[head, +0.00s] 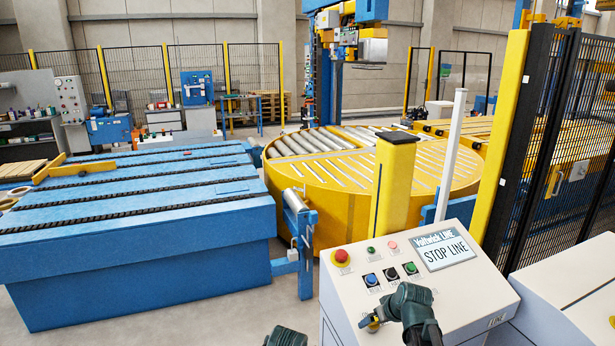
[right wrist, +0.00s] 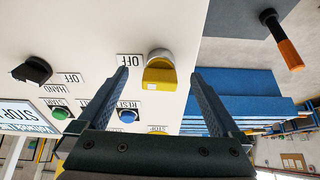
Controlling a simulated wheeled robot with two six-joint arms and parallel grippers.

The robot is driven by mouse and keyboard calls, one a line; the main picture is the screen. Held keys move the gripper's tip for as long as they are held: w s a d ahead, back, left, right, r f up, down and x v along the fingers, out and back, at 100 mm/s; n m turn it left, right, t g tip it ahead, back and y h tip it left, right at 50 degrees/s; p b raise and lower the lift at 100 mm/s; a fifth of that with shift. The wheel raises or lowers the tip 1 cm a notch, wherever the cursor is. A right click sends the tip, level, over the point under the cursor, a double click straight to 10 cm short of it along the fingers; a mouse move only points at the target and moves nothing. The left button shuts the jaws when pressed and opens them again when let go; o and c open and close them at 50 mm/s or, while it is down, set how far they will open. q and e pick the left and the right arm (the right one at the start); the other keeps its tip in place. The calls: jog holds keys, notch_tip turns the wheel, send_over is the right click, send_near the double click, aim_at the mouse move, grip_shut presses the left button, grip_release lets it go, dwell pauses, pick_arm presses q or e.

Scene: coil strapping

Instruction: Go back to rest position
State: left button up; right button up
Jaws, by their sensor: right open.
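My right gripper (head: 373,320) is over the lower left part of the sloped control panel (head: 468,285). In the right wrist view my right gripper (right wrist: 160,74) is open, its two dark fingers apart on either side of a yellow selector knob (right wrist: 158,78) labelled OFF. No contact with the knob is visible, but the gap is hard to judge. A dark green part of my left arm (head: 285,337) shows at the bottom edge; its jaws cannot be made out.
The panel carries a red button (head: 341,256), several other buttons and a STOP LINE display (head: 444,250). A yellow post (head: 393,185) stands behind it. A blue conveyor (head: 130,240) is left, a yellow roller turntable (head: 320,185) behind. An orange-handled lever (right wrist: 287,48) shows in the wrist view.

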jog(key=shift+w+f, duration=0.1)
jog(key=shift+f, duration=0.2)
jog(key=shift+r, duration=0.1)
